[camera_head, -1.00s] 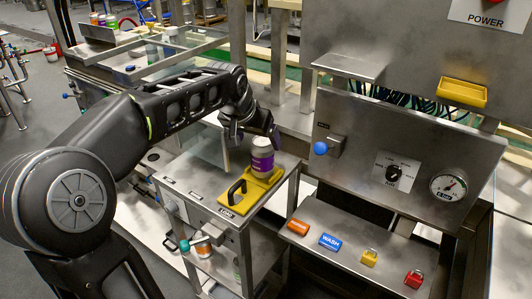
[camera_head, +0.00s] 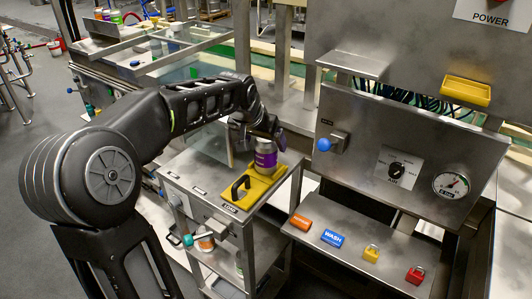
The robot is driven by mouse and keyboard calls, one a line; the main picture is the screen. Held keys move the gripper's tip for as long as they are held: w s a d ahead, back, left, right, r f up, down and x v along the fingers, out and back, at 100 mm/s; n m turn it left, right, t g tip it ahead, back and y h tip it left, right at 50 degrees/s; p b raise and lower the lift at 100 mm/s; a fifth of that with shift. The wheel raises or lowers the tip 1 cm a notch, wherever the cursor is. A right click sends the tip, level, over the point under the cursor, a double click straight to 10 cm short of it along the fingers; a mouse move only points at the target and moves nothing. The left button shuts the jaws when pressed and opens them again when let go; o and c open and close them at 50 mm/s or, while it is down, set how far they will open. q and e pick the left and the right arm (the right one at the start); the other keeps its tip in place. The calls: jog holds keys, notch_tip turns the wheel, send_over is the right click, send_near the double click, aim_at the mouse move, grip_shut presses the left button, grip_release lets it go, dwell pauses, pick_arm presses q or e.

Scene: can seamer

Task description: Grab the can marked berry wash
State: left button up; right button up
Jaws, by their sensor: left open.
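A silver can with a purple label (camera_head: 265,158) stands upright on a yellow holder (camera_head: 262,186) with a black handle, on top of a metal cart (camera_head: 205,172). Its label is too small to read, so I cannot tell whether it is marked berry wash. My left gripper (camera_head: 257,132) is open and points down at the can's top, with its fingers around or just above the upper rim. I cannot tell whether they touch it. My right gripper is not in view.
A steel panel with a blue knob (camera_head: 324,144), a dial (camera_head: 396,169) and a gauge (camera_head: 451,185) stands to the right. The shelf below holds an orange tag (camera_head: 301,222), a blue WASH tag (camera_head: 332,238), and yellow (camera_head: 371,253) and red (camera_head: 415,275) padlocks. More containers (camera_head: 205,242) sit on the cart's lower shelf.

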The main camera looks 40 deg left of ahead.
pick_arm(q)
jog(key=x, duration=0.3)
jog(key=shift+w+a+f, duration=0.15)
jog(key=shift+a+f, duration=0.05)
jog(key=shift+f, duration=0.15)
jog(key=shift+c, duration=0.2)
jog(key=shift+r, duration=0.1)
grip_shut()
dwell(0.7)
